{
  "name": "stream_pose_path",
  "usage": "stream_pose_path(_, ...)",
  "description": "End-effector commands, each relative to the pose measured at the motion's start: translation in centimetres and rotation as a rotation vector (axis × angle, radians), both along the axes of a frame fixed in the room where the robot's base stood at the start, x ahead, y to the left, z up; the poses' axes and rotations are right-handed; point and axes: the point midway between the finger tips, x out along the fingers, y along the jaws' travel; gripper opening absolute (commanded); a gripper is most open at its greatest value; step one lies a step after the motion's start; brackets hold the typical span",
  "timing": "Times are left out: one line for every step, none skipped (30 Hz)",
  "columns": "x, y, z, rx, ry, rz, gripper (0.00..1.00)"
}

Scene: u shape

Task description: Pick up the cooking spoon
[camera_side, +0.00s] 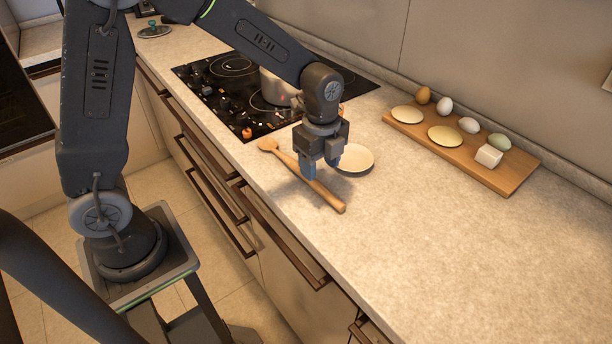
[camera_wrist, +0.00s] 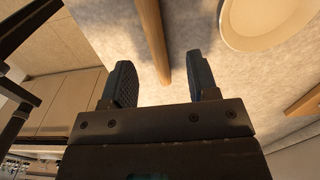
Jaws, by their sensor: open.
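The wooden cooking spoon (camera_side: 326,194) lies on the stone countertop, its round head toward the stove and its handle pointing to the front right. My gripper (camera_side: 321,170) hangs over the handle, fingers pointing down, and hides part of it in the side view. In the wrist view the handle (camera_wrist: 153,40) runs between the two blue fingers of my gripper (camera_wrist: 160,85), which are apart. The handle's end shows beyond the gap, nearer the right finger in part. Nothing is held. How high the fingertips are above the handle is hard to tell.
A pale plate (camera_side: 355,159) sits close to the right of my gripper; it also shows in the wrist view (camera_wrist: 268,22). A black stove (camera_side: 215,88) with a pot (camera_side: 275,90) lies behind. The countertop's front right is clear.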

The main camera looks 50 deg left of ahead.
Motion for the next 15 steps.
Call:
stream_pose_path(-0.1,0.0,-0.6,0.000,0.003,0.000,0.54)
stream_pose_path(-0.2,0.0,-0.9,0.000,0.003,0.000,0.54)
stream_pose_path(-0.3,0.0,-1.5,0.001,0.005,0.000,0.54)
stream_pose_path(-0.4,0.0,-2.0,0.001,0.005,0.000,0.54)
stream_pose_path(-0.5,0.0,-2.5,0.001,0.006,0.000,0.54)
stream_pose_path(-0.6,0.0,-3.1,0.001,0.005,0.001,0.54)
stream_pose_path(-0.6,0.0,-3.5,0.000,0.005,0.001,0.54)
stream_pose_path(-0.5,0.0,-3.9,0.000,0.004,0.001,0.54)
stream_pose_path(-0.5,0.0,-4.3,0.000,0.003,0.001,0.54)
stream_pose_path(-0.5,0.0,-4.6,0.000,0.003,0.001,0.54)
stream_pose_path(-0.5,0.0,-4.8,0.000,0.002,0.001,0.54)
stream_pose_path(-0.5,0.0,-4.9,0.000,0.001,0.001,0.54)
stream_pose_path(-0.5,0.0,-5.0,0.000,0.001,0.001,0.54)
stream_pose_path(-0.5,0.0,-5.0,0.000,0.001,0.001,0.54)
stream_pose_path(-0.5,0.0,-5.0,0.000,0.000,0.001,0.54)
